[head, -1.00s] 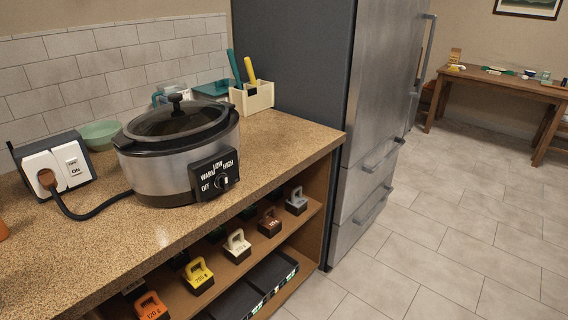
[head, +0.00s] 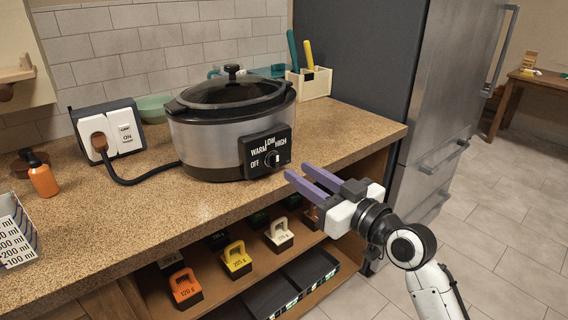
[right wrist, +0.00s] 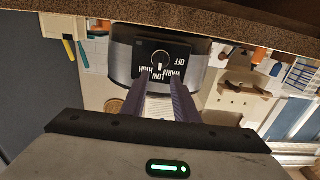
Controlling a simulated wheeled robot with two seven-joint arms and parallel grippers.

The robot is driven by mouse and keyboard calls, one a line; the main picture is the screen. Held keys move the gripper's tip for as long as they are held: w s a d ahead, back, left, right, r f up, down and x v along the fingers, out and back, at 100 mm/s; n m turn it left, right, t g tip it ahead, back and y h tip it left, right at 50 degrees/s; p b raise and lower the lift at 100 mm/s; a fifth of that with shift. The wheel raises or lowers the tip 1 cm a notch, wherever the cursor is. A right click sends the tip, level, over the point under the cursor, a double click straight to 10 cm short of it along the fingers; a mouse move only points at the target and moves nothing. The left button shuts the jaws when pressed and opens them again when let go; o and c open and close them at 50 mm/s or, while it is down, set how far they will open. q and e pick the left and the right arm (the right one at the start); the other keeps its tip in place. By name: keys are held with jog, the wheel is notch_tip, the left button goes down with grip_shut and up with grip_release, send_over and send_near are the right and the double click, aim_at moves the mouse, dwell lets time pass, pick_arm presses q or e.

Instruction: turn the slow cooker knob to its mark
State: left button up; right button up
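The slow cooker (head: 212,142) stands on the counter with its lid on. Its black control panel (head: 250,165) reads OFF, WARM, LOW and HIGH around a dark round knob (head: 272,159). In the right wrist view the picture is upside down, and the knob (right wrist: 160,60) shows a pale line on the side of the labels; its exact setting is hard to tell. My right gripper (head: 297,171) has purple fingers, spread and empty, in front of and right of the panel, apart from the knob. In the right wrist view the gripper (right wrist: 157,84) points towards the panel. My left gripper is out of view.
A power cord runs from the outlet box (head: 108,130) to the cooker's left. A utensil caddy (head: 312,84) and a green bowl (head: 154,108) stand behind. An orange bottle (head: 42,178) is at left. Below the counter edge, a shelf holds handled weights (head: 237,258). The fridge (head: 430,80) stands right.

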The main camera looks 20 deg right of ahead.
aim_at(277, 158)
jog(key=x, duration=0.7)
jog(key=shift+f, duration=0.1)
grip_shut()
